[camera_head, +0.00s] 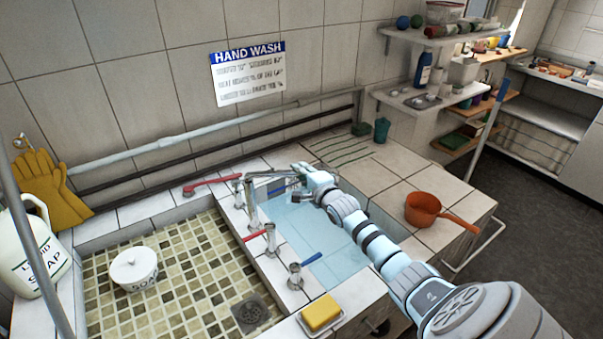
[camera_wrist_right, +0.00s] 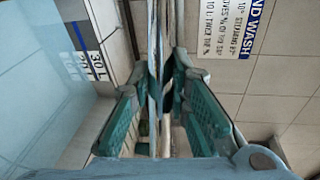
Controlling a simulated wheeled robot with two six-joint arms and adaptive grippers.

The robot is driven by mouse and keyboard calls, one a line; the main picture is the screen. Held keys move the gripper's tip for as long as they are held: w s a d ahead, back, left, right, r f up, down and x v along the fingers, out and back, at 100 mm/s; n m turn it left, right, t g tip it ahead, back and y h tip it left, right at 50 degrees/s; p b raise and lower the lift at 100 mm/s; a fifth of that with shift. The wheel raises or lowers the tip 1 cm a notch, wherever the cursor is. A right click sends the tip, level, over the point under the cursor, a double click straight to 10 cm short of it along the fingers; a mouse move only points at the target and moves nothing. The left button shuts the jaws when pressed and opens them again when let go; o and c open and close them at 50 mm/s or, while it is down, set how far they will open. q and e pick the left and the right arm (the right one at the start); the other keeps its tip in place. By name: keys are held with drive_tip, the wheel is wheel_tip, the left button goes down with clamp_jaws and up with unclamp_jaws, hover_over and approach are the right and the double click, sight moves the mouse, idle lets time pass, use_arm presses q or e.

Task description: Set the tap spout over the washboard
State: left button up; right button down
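The metal tap (camera_head: 251,200) stands on the tiled ledge between the basins. Its thin spout (camera_head: 268,177) reaches right, toward my right gripper. Green ridges (camera_head: 342,148) line the worktop behind the right basin; I cannot tell if these are the washboard. My right gripper (camera_head: 299,174) is at the spout's outer end, above the far part of the right basin. In the right wrist view, its green-padded fingers (camera_wrist_right: 163,80) stand apart with thin pipe-like shapes between and beyond them. I cannot tell whether they touch the spout. My left gripper is out of view.
The right basin (camera_head: 287,222) holds blue water. Red (camera_head: 258,234) and blue (camera_head: 312,259) handles stand near it. An orange pan (camera_head: 424,209) is at right, a yellow sponge (camera_head: 321,312) in front, and a soap pot (camera_head: 133,268) in the left basin.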

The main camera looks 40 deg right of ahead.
drive_tip(key=shift+f, duration=0.15)
idle(0.4)
drive_tip(key=shift+s+a, duration=0.1)
drive_tip(key=shift+a, duration=0.05)
